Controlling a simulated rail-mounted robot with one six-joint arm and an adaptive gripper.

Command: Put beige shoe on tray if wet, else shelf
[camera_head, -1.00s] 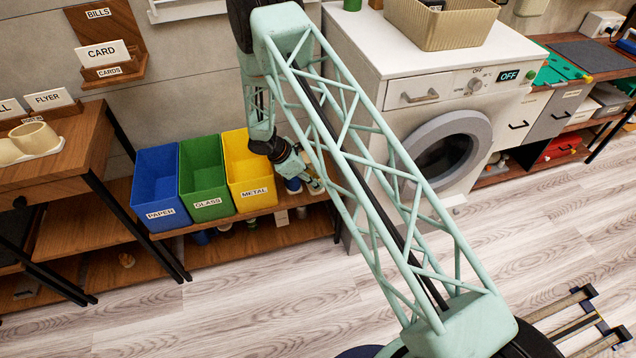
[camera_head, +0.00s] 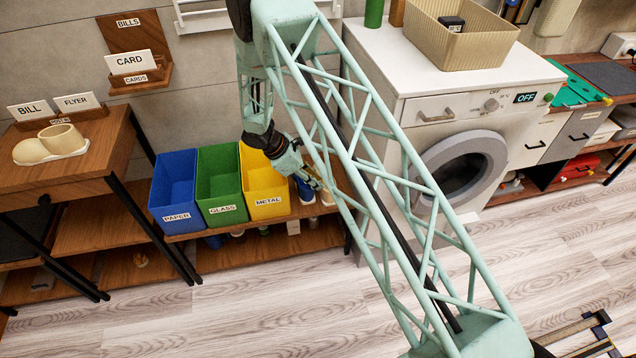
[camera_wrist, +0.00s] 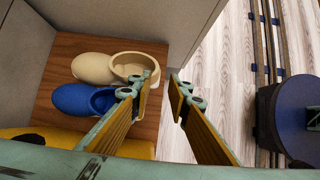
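A beige clog (camera_wrist: 112,67) lies beside a blue clog (camera_wrist: 85,99) on a brown wooden board in the wrist view. I cannot tell whether the beige clog is wet. My gripper (camera_wrist: 165,80) is open and empty; its left finger overlaps the beige clog's heel in the picture, and contact cannot be judged. In the head view my gripper (camera_head: 316,183) is right of the yellow bin, near the blue clog (camera_head: 305,192).
Blue, green and yellow bins (camera_head: 262,180) stand left of my gripper on a low wooden shelf (camera_head: 285,216). A white washing machine (camera_head: 420,75) reading OFF stands close on the right. A card holder hangs above the table.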

